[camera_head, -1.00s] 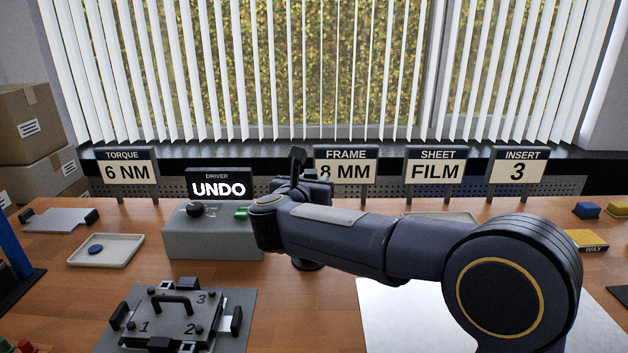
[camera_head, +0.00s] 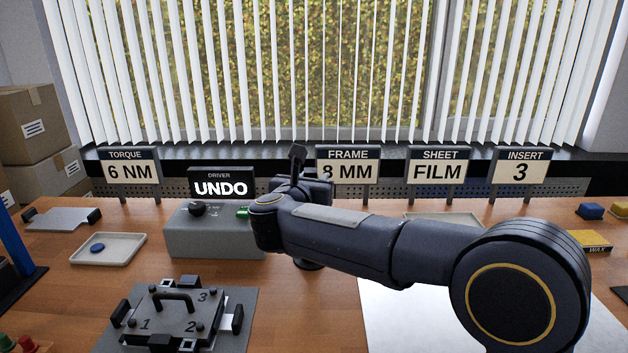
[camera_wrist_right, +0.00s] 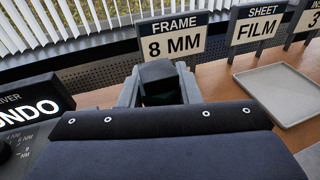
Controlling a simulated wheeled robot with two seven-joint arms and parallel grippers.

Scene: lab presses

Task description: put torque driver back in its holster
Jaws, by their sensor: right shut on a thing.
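My right gripper (camera_wrist_right: 160,92) is shut on the torque driver, whose dark blocky top (camera_wrist_right: 158,73) shows between the two grey fingers in the wrist view. In the head view a dark upright piece (camera_head: 297,157), apparently the driver's top, rises behind my right wrist. My forearm hides most of the gripper and the driver's lower part. A dark round foot (camera_head: 308,264) shows on the table just under my wrist; I cannot tell whether it belongs to the holster. The grey driver box (camera_head: 212,240) with its UNDO display (camera_head: 220,188) stands just left. My left gripper is not in view.
A clamped plate fixture (camera_head: 173,312) lies front left. A shallow tray (camera_head: 125,250) with a blue disc is left, and another tray (camera_wrist_right: 285,92) lies right of the gripper. Sign stands, including FRAME 8 MM (camera_head: 346,166), line the back. A pale sheet (camera_head: 400,320) lies under my arm.

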